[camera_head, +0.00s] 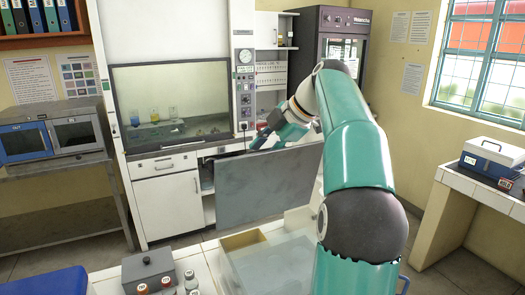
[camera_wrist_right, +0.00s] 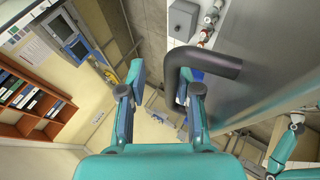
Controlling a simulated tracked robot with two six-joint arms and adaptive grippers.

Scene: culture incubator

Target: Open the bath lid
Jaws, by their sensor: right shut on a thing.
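The bath lid (camera_head: 265,185) is a large flat grey panel, raised off the bath and standing steeply on edge beyond it in the head view. It also fills the right of the right wrist view (camera_wrist_right: 275,65). Its dark bent handle (camera_wrist_right: 210,64) runs down beside the right-hand finger. My right gripper (camera_head: 264,138) is at the lid's upper edge, shut on the handle; its fingers also show in the wrist view (camera_wrist_right: 160,92). The bath (camera_head: 242,240) is uncovered, with clear water visible, partly hidden by my right arm. My left gripper is not in view.
A grey box with a knob (camera_head: 148,272) and several capped bottles (camera_head: 167,285) stand left of the bath. A fume hood (camera_head: 170,105) with a white cabinet is behind the lid. A blue-and-white device (camera_head: 490,158) sits on the right bench.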

